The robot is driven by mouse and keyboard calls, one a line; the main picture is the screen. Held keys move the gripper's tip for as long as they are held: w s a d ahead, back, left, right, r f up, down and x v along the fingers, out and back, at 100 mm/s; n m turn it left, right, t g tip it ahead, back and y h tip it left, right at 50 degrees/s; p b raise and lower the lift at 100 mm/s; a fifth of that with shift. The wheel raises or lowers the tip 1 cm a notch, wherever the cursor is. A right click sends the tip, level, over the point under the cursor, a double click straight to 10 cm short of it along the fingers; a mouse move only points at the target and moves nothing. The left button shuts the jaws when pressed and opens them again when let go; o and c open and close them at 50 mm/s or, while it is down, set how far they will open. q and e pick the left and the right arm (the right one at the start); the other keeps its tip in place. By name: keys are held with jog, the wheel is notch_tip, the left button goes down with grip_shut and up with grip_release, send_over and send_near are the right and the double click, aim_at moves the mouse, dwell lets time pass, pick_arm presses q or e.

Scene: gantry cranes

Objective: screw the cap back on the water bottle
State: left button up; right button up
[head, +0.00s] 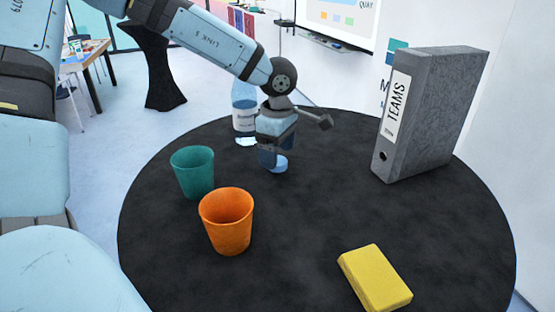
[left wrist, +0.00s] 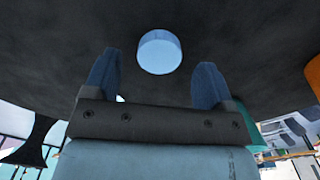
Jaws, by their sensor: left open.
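A water bottle (head: 243,118) with a white label stands upright on the black round table, behind my left gripper in the head view. My arm hides part of it, including its top. A light blue round cap (head: 279,166) lies on the table right by the fingertips. My left gripper (head: 269,160) points down at the table, open and empty. In the left wrist view the cap (left wrist: 160,52) lies just beyond the fingertips, between the lines of the two fingers (left wrist: 157,82). My right gripper is not in view.
A teal cup (head: 193,172) and an orange cup (head: 227,222) stand left and front of the gripper. A grey binder (head: 437,115) stands at the right. A yellow sponge-like block (head: 375,278) lies at the front. The middle of the black table (head: 310,215) is clear.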

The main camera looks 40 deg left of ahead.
pick_arm(q)
notch_tip(320, 180, down, 2)
jog(key=shift+f, duration=0.1)
jog(key=c, duration=1)
notch_tip(320, 180, up, 20)
jog(key=shift+r+b, duration=0.1)
jog(key=shift+b, duration=0.5)
